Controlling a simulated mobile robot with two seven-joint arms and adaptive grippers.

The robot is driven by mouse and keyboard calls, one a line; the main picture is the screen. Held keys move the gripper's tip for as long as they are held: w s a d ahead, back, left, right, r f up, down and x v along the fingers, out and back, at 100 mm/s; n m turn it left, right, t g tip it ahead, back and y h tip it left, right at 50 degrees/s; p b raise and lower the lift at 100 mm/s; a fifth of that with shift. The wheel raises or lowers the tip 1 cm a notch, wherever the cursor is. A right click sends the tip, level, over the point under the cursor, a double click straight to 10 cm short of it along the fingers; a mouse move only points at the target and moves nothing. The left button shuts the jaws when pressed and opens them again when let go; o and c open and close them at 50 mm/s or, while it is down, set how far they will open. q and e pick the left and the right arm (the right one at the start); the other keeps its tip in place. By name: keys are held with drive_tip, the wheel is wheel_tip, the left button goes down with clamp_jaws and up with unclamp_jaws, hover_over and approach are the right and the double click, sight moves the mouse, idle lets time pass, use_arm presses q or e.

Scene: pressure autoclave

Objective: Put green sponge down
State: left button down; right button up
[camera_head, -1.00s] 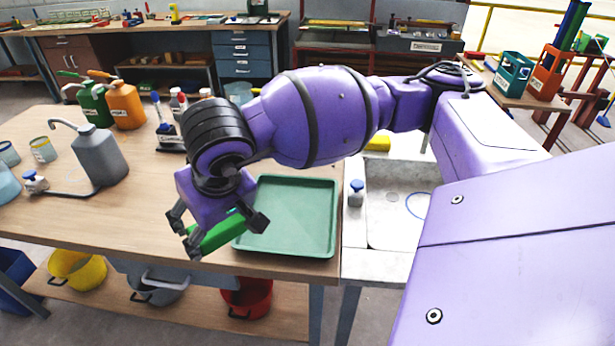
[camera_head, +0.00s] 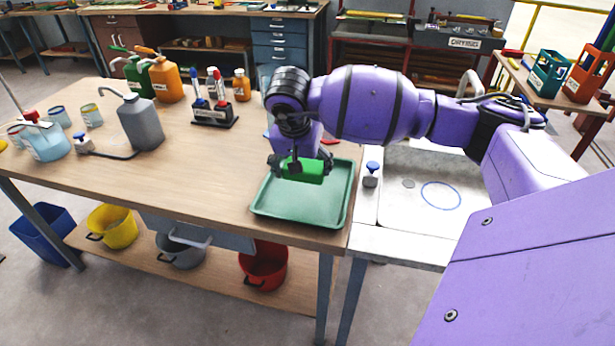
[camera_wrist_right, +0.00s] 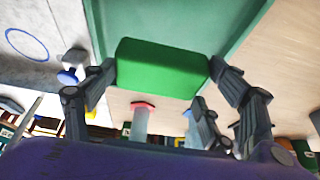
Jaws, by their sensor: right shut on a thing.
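The green sponge (camera_head: 304,170) is a bright green block between the fingers of my right gripper (camera_head: 300,168) in the head view. The right gripper is shut on it and holds it over the back part of the green tray (camera_head: 290,212). In the wrist view the sponge (camera_wrist_right: 163,68) sits between the fingertips, with the tray (camera_wrist_right: 190,22) behind it. I cannot tell whether the sponge touches the tray. My left gripper is not in view.
A marker stand (camera_head: 212,115) and a grey pump bottle (camera_head: 141,122) stand left of the tray on the wooden table. A blue-capped bottle (camera_head: 371,174) stands right of it, by the sink (camera_head: 425,185).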

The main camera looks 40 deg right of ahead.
sight(305, 163)
drive_tip(key=f, duration=0.1)
drive_tip(key=w+d+f, duration=0.1)
drive_tip(key=shift+w+d+f, duration=0.15)
drive_tip(key=shift+d+f, duration=0.1)
drive_tip(key=shift+f, duration=0.05)
drive_tip(key=shift+w+d+f, duration=0.4)
drive_tip(key=shift+f, duration=0.3)
wheel_tip(305, 163, down, 3)
drive_tip(key=shift+w+f, duration=0.1)
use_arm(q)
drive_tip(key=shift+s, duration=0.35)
use_arm(e)
drive_tip(key=shift+d, duration=0.1)
drive_tip(key=shift+f, duration=0.2)
drive_tip(key=o, duration=1)
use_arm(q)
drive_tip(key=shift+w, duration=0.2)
